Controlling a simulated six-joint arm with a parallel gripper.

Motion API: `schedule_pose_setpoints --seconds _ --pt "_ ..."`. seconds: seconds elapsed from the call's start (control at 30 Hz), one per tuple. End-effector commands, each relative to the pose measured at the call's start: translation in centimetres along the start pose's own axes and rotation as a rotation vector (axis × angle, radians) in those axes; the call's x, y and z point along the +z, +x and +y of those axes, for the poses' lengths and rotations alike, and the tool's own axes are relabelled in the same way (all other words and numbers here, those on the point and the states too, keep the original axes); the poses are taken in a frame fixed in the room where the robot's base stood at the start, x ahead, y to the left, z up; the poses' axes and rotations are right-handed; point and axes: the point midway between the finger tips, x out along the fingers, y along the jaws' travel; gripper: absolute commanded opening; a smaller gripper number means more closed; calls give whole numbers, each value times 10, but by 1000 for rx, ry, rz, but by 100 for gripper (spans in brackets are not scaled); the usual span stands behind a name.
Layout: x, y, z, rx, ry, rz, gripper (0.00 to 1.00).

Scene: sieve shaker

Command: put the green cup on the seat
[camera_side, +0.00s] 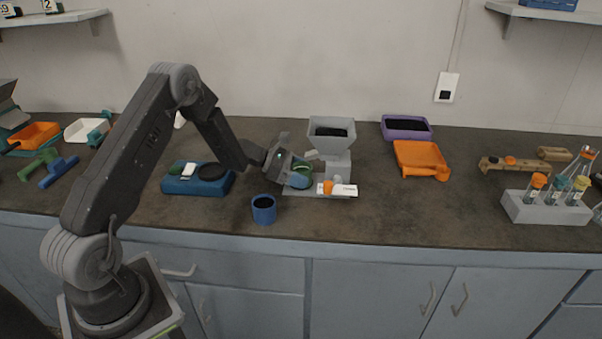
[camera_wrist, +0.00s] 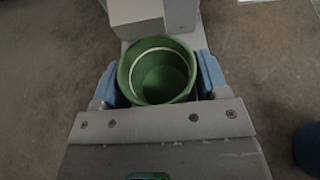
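The green cup (camera_wrist: 158,72) is upright between the two blue fingers of my gripper (camera_wrist: 160,85) in the wrist view, with its empty inside facing the camera. The fingers press against both sides. In the side view my gripper (camera_side: 298,174) is at the front left of the grey hopper machine (camera_side: 333,138), and only a little of the green cup (camera_side: 301,168) shows. The machine's flat grey base (camera_side: 333,168), likely the seat, lies beside and partly under my gripper. Whether the cup touches the base I cannot tell.
A blue cup (camera_side: 264,212) stands in front of my gripper. A blue device with a black disc (camera_side: 187,187) is to the left. A white and orange block (camera_side: 343,190) lies at the machine's front. Orange (camera_side: 422,158) and purple (camera_side: 405,135) trays are to the right.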

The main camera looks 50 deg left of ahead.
Motion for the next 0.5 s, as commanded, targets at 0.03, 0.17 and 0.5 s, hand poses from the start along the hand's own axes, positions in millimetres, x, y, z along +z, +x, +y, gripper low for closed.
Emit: schedule_pose_setpoints --seconds 0.03,0.17,0.5 --pt "0 0 0 0 0 0 73" --pt "0 0 0 0 0 0 84" --pt "3 -6 0 2 0 0 84"
